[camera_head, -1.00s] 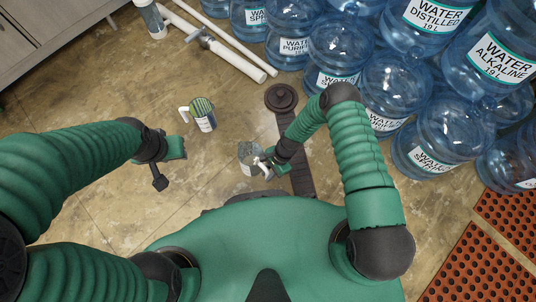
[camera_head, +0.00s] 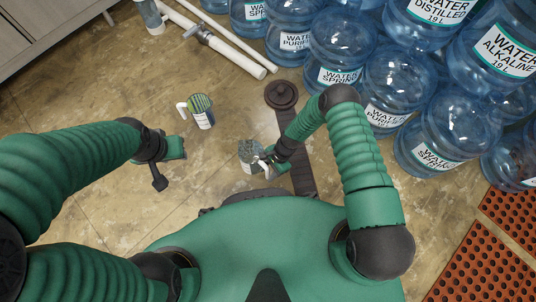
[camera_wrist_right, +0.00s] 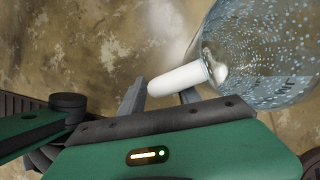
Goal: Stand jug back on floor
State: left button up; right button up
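A small clear jug (camera_head: 249,151) with a speckled pattern and a white handle is near the middle of the head view, just in front of my body. It looks roughly upright; whether it touches the floor I cannot tell. In the right wrist view the jug (camera_wrist_right: 262,50) is at upper right, its white handle (camera_wrist_right: 180,79) lying across my fingertips. My right gripper (camera_head: 268,164) is at this handle, one finger on either side, spaced apart; whether they clamp it is unclear. My left gripper (camera_head: 178,147) is away from it, over bare floor, its fingers unclear.
A second jug (camera_head: 204,119) with a white handle and striped top stands on the floor ahead. Several large blue water bottles (camera_head: 385,85) fill the back right. White pipes (camera_head: 235,55) lie behind. A dark round-ended strip (camera_head: 282,95) lies right of the jug. Red perforated mats (camera_head: 470,265) are at right.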

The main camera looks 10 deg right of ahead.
jog(key=shift+r+p, duration=0.3)
jog(key=shift+r, duration=0.1)
jog(key=w+d+r+n+t+h+p, duration=0.1)
jog(key=w+d+r+n+p, duration=0.15)
jog(key=r, duration=0.75)
jog(key=w+d+r+n+h+p, duration=0.15)
jog(key=d+r, duration=0.25)
jog(key=r, duration=0.6)
jog(key=w+d+r+n+t+p, duration=0.1)
jog(key=d+r+n+p, duration=0.2)
jog(key=r, duration=0.8)
jog(key=s+d+r+n+t+h, duration=0.1)
jog(key=s+d+r+n, duration=0.15)
jog(key=r, duration=0.25)
jog(key=s+d+r+n+t+b, duration=0.1)
jog(key=s+r+n, duration=0.15)
jog(key=r, duration=0.25)
jog(key=s+d+r+n+t+h, duration=0.1)
jog(key=s+r, duration=0.3)
jog(key=r, duration=0.1)
notch_tip(320, 180, up, 38)
jog(key=p, duration=3.7)
jog(key=shift+w+f, duration=0.15)
